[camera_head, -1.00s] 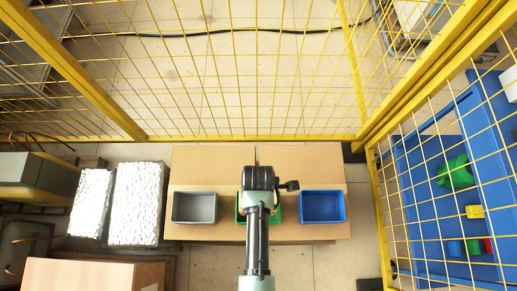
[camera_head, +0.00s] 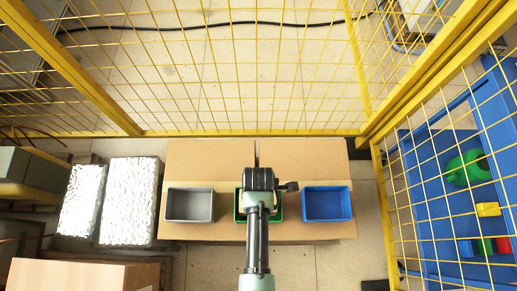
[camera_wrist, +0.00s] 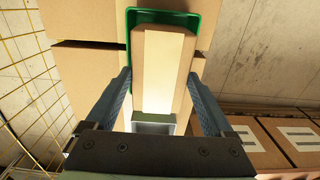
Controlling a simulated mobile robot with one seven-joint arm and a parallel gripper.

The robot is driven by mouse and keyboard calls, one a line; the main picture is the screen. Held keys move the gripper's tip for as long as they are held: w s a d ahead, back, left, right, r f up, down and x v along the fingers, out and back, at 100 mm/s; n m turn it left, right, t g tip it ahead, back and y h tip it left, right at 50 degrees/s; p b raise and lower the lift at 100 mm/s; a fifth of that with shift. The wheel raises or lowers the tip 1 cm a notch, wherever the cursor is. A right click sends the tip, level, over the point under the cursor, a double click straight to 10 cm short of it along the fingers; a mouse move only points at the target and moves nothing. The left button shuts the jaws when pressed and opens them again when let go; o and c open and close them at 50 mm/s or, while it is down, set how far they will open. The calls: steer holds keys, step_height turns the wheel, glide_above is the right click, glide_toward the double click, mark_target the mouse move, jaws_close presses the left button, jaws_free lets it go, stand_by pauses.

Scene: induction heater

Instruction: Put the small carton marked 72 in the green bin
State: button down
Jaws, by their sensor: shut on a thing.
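A tan carton (camera_wrist: 163,68) is between the two fingers of my gripper (camera_wrist: 163,88) in the wrist view, and the gripper is shut on it. No number shows on the faces in view. The green bin (camera_wrist: 209,30) appears beyond the carton, its rim showing around the carton's far end. I cannot tell whether the carton is above the rim or partly inside. In the head view my arm covers most of the green bin (camera_head: 279,213), and the carton and fingers are hidden under my wrist.
A grey bin (camera_head: 190,204) stands left of the green bin and a blue bin (camera_head: 327,203) right of it, on cardboard boxes (camera_head: 210,160). Silvery wrapped blocks (camera_head: 130,200) lie further left. Yellow mesh fencing (camera_head: 250,133) runs behind and along the right.

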steer(key=shift+w+f, duration=0.1)
jaws_free()
step_height(320, 180, up, 13)
steer(key=p, duration=0.4)
stand_by(0.7)
